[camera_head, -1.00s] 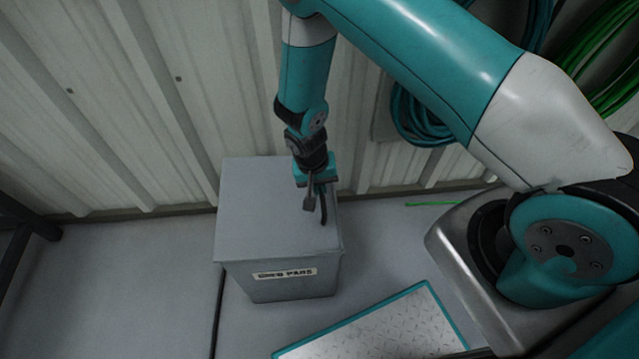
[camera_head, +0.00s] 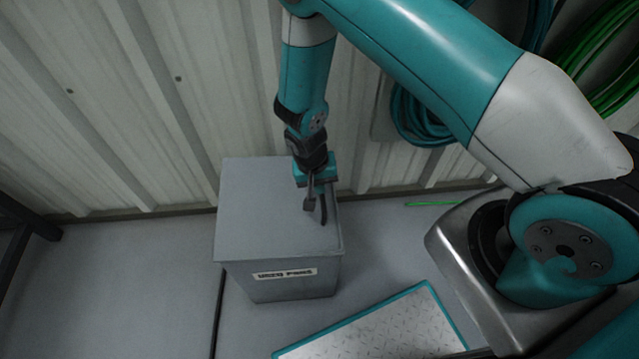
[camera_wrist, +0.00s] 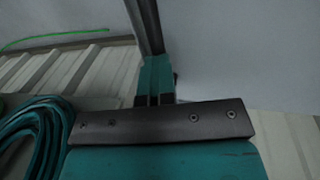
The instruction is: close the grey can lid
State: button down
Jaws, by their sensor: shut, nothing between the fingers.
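The grey can (camera_head: 290,285) is a box-shaped bin with a white label on its front, standing on the floor against the wall. Its flat grey lid (camera_head: 255,215) lies level across the top, and no gap shows along its front edge. My gripper (camera_head: 314,208) is shut and empty, pointing down at the right part of the lid. I cannot tell whether its fingertips touch the lid. In the wrist view the grey surface of the lid (camera_wrist: 220,50) fills the upper right beyond my fingers (camera_wrist: 153,80).
A corrugated metal wall (camera_head: 130,110) stands right behind the can. A teal-edged tread plate (camera_head: 385,325) lies at front right. Coiled teal hoses (camera_head: 415,125) and green hoses (camera_head: 600,60) hang at upper right. The floor (camera_head: 120,280) left of the can is clear.

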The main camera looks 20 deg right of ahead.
dwell(0.4)
jog(key=c, duration=1.1)
grip_release()
jog(key=a+r+p, duration=0.1)
jog(key=r, duration=1)
jog(key=a+r+p, duration=0.1)
jog(key=r, duration=0.5)
jog(key=shift+w+a+r+p, duration=0.1)
jog(key=shift+w+a+p, duration=0.2)
jog(key=shift+w, duration=0.1)
